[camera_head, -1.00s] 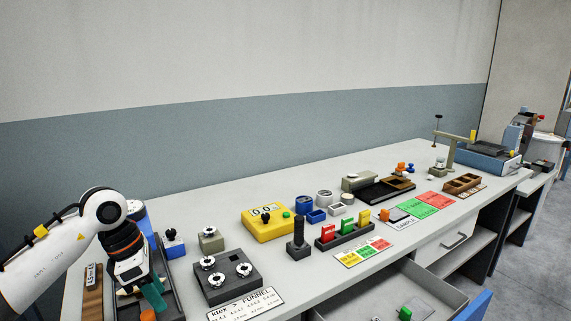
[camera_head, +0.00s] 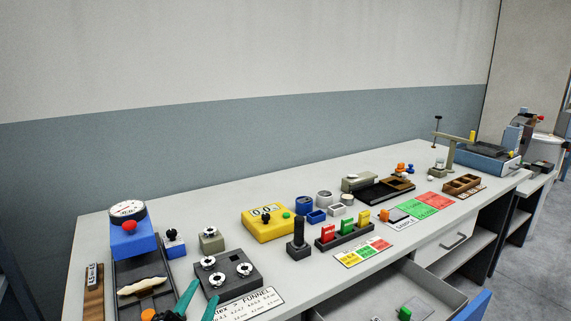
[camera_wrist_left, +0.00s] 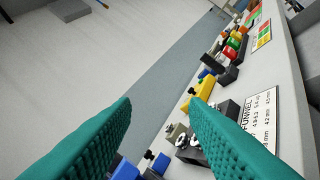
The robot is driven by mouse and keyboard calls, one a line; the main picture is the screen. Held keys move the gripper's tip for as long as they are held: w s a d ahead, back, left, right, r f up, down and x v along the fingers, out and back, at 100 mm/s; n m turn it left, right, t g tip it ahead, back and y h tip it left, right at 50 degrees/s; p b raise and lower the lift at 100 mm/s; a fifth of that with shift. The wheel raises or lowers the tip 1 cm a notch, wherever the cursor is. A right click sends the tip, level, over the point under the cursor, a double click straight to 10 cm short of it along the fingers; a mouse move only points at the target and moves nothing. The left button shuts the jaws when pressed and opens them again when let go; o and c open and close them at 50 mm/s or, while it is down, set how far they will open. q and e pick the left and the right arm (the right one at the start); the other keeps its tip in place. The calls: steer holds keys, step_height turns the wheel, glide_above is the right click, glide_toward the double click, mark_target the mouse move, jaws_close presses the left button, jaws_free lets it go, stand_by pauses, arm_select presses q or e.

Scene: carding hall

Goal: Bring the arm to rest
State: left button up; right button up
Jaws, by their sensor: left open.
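My left gripper (camera_head: 203,290) shows at the bottom edge of the head view as two teal fingertips, spread apart with nothing between them. The fingertips appear in front of the dark plate with round fittings and the FUNNEL card (camera_head: 250,303). In the left wrist view the two ribbed teal fingers (camera_wrist_left: 161,102) are wide apart and empty, with the bench beyond them. My right gripper is not in view.
A blue unit with a round gauge (camera_head: 127,238) and a dark tray (camera_head: 125,273) holding a pale lump stand at the left. The dark fittings plate (camera_head: 238,287) and a yellow display box (camera_head: 262,229) stand on the bench. An open drawer (camera_head: 352,300) juts out at the front.

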arm_select(q)
steer(key=s+a+f+n+g+y, duration=0.25)
steer(key=s+f+n+g, duration=0.2)
steer(key=f, duration=0.35)
steer(key=s+a+f+n+g+y, duration=0.25)
steer(key=s+f+n+g, duration=0.2)
steer(key=f, duration=0.25)
steer(key=s+f+n+g+h, duration=0.1)
steer(key=s+f+g, duration=0.3)
steer(key=s, duration=0.5)
steer(key=s+f+n+g, duration=0.1)
steer(key=s+f+g, duration=0.25)
steer(key=s, duration=0.45)
step_height(320, 180, down, 25)
steer(key=s+a+f+g+p, duration=0.1)
steer(key=s+a+f+g, duration=0.1)
steer(key=s+f, duration=1.4)
steer(key=shift+s+a+f+m, duration=0.3)
steer(key=shift+s+a+f, duration=0.15)
steer(key=shift+s, duration=0.15)
